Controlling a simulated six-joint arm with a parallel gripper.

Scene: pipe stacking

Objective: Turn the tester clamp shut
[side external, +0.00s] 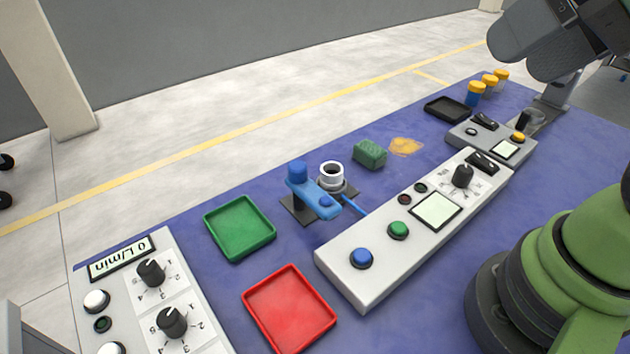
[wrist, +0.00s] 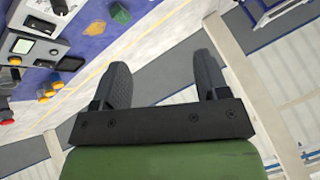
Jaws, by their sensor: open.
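The tester clamp (side external: 313,197) is a blue lever arm with an upright blue cylinder at its left end, on a dark base plate in the middle of the blue table. A white ring-shaped pipe piece (side external: 331,176) stands right behind the blue arm. I cannot tell whether the clamp touches it. My gripper (wrist: 166,82) shows in the wrist view with its two dark fingers apart and nothing between them. It points away from the table, far from the clamp.
A green tray (side external: 240,253) and a red tray (side external: 289,338) lie left of and in front of the clamp. A long control box (side external: 340,262) is close on its right. A green block (side external: 369,154) and a yellow patch (side external: 405,146) lie behind. A black tray (side external: 447,109) and yellow-capped containers (side external: 476,93) stand at the far end.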

